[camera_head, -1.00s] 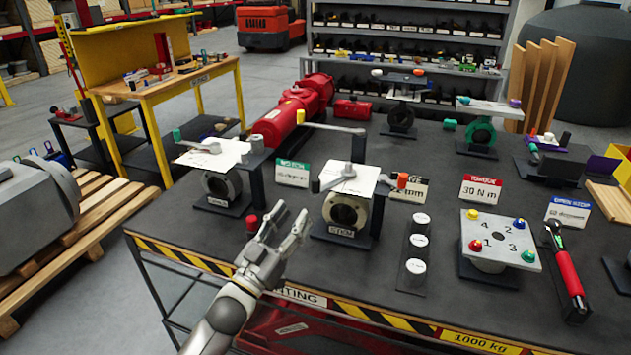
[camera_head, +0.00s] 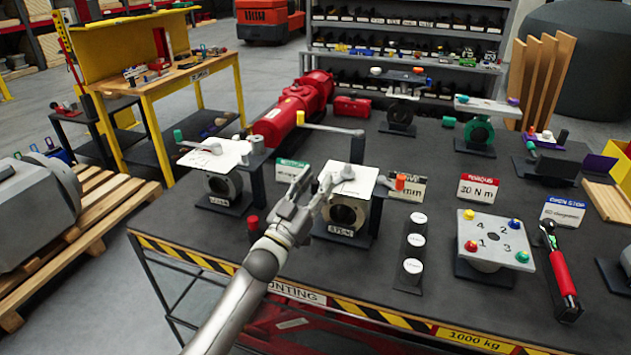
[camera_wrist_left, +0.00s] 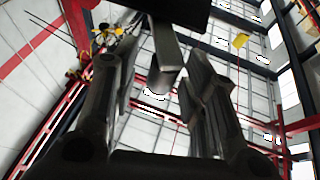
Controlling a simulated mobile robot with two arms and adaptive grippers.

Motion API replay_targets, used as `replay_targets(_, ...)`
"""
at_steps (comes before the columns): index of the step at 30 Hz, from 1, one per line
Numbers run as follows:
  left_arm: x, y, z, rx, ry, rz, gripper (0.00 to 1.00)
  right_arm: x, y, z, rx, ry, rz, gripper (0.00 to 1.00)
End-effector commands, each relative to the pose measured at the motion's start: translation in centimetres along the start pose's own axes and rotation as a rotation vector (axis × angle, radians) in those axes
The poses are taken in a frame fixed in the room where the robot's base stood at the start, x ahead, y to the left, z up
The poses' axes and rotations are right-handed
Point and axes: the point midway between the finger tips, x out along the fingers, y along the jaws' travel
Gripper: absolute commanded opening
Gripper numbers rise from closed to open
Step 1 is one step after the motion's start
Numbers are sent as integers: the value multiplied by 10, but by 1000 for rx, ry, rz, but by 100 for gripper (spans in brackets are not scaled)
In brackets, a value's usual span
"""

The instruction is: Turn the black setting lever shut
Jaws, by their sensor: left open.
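The middle valve unit has a white top plate (camera_head: 366,182) on a dark round body (camera_head: 345,215). A lever (camera_head: 346,173) with a round hub sits on this plate; it looks grey rather than black, and its free end points toward the front left. My left gripper (camera_head: 314,183) is open at the plate's left edge, beside the lever's free end. In the left wrist view a grey bar (camera_wrist_left: 165,65) stands between the open fingers (camera_wrist_left: 160,88), probably this lever; contact cannot be told. My right gripper is in neither view.
A second valve unit (camera_head: 222,160) stands left of the gripper. A black post (camera_head: 357,147) with a long bar rises behind the middle unit. A red knob (camera_head: 253,223) is near the forearm. White-capped cylinders (camera_head: 414,240) stand to the right.

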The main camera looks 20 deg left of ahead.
Motion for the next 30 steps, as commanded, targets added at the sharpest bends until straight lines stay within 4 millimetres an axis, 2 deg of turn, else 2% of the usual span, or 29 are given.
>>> replay_targets(7,1,0,0,0,0,0,40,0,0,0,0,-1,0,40)
replay_targets(15,0,0,0,0,0,0,6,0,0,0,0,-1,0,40)
replay_targets(17,0,0,0,0,0,0,0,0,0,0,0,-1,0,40)
replay_targets(30,1,-2,1,-5,0,18,0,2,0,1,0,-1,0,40)
